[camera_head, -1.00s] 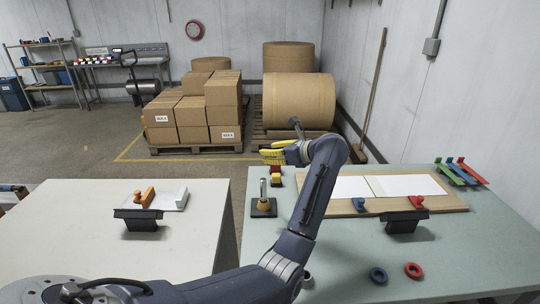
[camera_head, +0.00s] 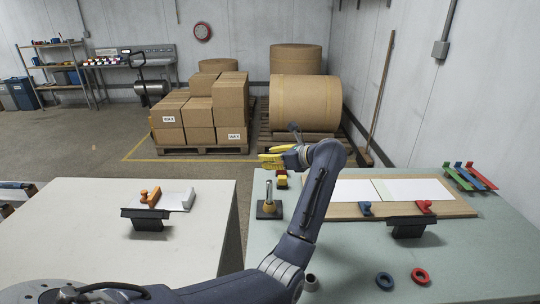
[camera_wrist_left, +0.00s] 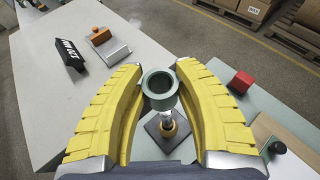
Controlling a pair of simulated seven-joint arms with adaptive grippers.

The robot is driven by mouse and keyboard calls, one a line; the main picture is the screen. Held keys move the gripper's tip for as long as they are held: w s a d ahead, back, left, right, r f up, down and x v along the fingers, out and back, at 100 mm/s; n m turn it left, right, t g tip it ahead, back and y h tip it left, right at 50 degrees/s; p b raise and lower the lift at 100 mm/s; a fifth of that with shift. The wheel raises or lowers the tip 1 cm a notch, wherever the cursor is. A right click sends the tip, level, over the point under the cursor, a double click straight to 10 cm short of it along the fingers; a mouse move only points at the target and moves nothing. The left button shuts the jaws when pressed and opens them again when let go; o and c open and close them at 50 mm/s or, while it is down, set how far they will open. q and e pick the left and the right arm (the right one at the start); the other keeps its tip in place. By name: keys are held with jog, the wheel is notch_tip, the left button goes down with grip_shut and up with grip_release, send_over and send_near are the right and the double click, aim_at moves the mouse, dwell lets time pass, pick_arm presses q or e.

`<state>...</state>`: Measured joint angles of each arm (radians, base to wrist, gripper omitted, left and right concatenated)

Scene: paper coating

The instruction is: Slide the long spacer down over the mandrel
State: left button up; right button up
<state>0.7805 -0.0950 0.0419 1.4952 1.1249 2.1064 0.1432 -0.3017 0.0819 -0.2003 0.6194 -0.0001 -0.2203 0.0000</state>
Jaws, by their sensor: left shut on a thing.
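My left gripper (camera_head: 270,160), with yellow fingers, is in the air just above the mandrel in the head view. In the left wrist view it is shut on a grey-green flanged tube, the long spacer (camera_wrist_left: 159,84), whose open end faces the camera. The mandrel (camera_head: 269,192) stands upright on a dark square base (camera_head: 265,214) near the left edge of the green table. In the wrist view the mandrel (camera_wrist_left: 168,122) shows just beyond the spacer; I cannot tell whether they touch. My right gripper is out of view.
A wooden board (camera_head: 345,206) with white sheets lies right of my arm. A gap separates the pale table (camera_head: 80,240).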

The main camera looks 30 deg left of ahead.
pick_arm(q)
send_over(270, 181)
jog(key=shift+f, duration=2.15)
jog(key=shift+s+f, duration=0.1)
jog(key=shift+f, duration=2)
jog(key=o, duration=1.3)
jog(key=shift+c, duration=0.2)
jog(key=v, duration=0.7)
jog(key=shift+d, duration=0.3)
